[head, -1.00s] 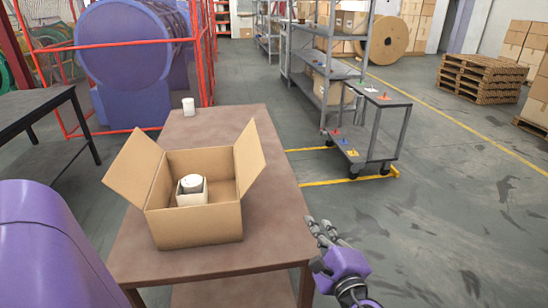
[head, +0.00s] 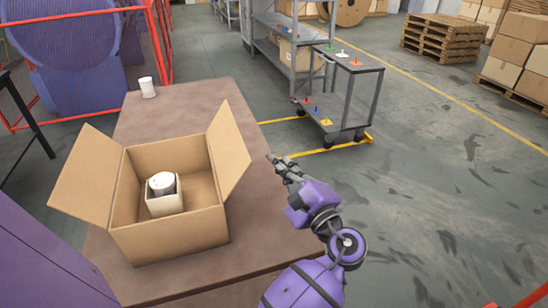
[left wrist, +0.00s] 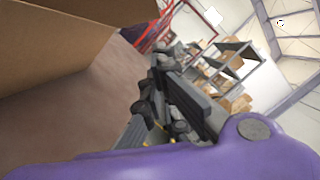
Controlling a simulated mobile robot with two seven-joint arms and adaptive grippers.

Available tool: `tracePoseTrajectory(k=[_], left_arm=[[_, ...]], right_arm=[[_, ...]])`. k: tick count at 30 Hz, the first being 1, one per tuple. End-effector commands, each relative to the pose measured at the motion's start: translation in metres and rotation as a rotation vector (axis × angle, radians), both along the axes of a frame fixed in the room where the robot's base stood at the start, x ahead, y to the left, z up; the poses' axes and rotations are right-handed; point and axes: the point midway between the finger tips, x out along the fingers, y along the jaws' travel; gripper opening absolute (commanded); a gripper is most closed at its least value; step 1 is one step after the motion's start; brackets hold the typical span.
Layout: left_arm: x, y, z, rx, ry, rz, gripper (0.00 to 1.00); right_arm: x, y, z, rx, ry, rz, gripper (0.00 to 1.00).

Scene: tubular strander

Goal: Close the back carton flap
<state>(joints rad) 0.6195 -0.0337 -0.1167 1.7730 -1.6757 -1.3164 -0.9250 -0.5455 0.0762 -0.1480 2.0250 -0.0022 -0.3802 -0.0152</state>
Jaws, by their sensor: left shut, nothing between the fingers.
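The open brown carton (head: 170,243) stands on the brown table. Its left flap (head: 88,180) leans outward to the left, and its right flap (head: 229,150) stands up, tilted outward. No flap stands up along the far edge, and I cannot tell which one is called the back flap. Inside is a small box (head: 165,205) holding a white round container (head: 162,183). My left gripper (head: 278,164) is shut and empty, right of the right flap with a visible gap. In the left wrist view the gripper (left wrist: 150,95) is beside brown cardboard (left wrist: 60,35). My right gripper is not in view.
A white cup (head: 148,87) stands near the far end of the table (head: 190,105). Beyond are a grey cart (head: 345,95), shelving (head: 290,40), a red frame (head: 160,45) and pallets (head: 440,38). Open floor lies right of the table.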

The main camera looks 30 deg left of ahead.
Motion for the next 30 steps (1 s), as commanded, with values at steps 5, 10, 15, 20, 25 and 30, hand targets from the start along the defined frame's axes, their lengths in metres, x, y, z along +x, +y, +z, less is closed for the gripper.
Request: tracePoseTrajectory(k=[5, 10, 15, 20, 25, 30], left_arm=[[0.019, 0.034, 0.010, 0.004, -0.005, 0.002, 0.00], [0.036, 0.065, 0.015, 0.004, -0.005, 0.001, 0.00], [0.022, 0.080, 0.030, 0.001, -0.006, -0.001, 0.00], [0.014, 0.086, 0.035, 0.000, -0.003, -0.002, 0.00], [0.012, 0.088, 0.035, 0.000, -0.002, -0.002, 0.00], [0.012, 0.087, 0.034, 0.000, -0.001, -0.002, 0.00]], right_arm=[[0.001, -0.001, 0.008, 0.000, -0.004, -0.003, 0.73], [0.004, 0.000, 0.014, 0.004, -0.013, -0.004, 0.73], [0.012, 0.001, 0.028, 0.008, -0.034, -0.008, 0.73], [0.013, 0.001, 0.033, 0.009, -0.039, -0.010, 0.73], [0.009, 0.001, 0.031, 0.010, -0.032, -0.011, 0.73], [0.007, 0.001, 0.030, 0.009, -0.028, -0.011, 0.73]])
